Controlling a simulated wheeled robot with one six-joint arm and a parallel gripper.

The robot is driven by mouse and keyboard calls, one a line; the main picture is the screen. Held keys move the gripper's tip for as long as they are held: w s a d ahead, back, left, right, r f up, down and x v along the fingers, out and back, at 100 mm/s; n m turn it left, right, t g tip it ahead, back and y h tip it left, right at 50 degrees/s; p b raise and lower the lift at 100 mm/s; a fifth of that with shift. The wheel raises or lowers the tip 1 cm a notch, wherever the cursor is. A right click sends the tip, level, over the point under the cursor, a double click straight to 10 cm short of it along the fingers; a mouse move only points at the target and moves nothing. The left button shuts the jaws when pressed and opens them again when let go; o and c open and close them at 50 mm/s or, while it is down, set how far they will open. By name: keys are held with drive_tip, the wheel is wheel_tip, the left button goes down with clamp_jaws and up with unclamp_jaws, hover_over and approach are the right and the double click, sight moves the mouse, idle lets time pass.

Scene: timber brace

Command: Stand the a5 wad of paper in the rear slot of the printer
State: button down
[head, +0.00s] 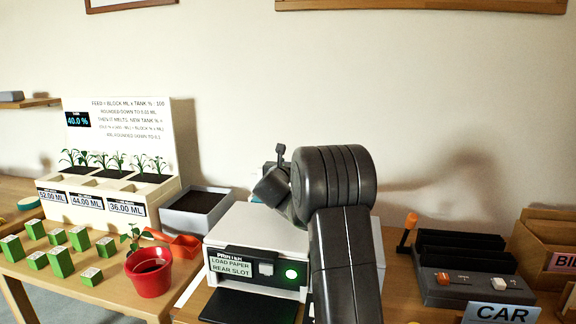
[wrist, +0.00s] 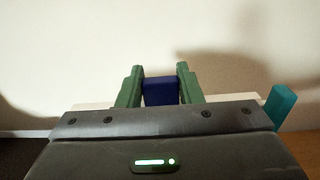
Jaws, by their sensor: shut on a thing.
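The printer (head: 262,224) is a white box on the table, with a black front panel reading "LOAD PAPER REAR SLOT" and a lit green light. My arm reaches over its right side toward the back and hides the rear slot. In the wrist view my gripper (wrist: 160,88) has green fingers shut on a dark blue block-like thing (wrist: 160,92). I cannot tell from its visible face whether this is the a5 wad of paper. A pale edge, perhaps the printer's top, shows behind the gripper body. My fingertips are hidden in the head view.
A teal upright piece (wrist: 279,104) stands right of my gripper. Left of the printer are a red pot (head: 149,274), a grey planter box (head: 196,212) and several green blocks (head: 61,262). On the right are a dark switch unit (head: 470,287) and a wooden sorter (head: 545,240). A wall stands behind.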

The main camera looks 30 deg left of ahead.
drive_tip(key=shift+f+b, duration=0.5)
drive_tip(key=shift+f, duration=0.05)
drive_tip(key=shift+n, duration=0.4)
drive_tip(key=shift+c, duration=2.2)
unclamp_jaws()
drive_tip(key=shift+r, duration=0.1)
drive_tip(key=shift+r+p, duration=2.85)
drive_tip(key=shift+r, duration=1.1)
drive_tip(key=shift+f, duration=0.15)
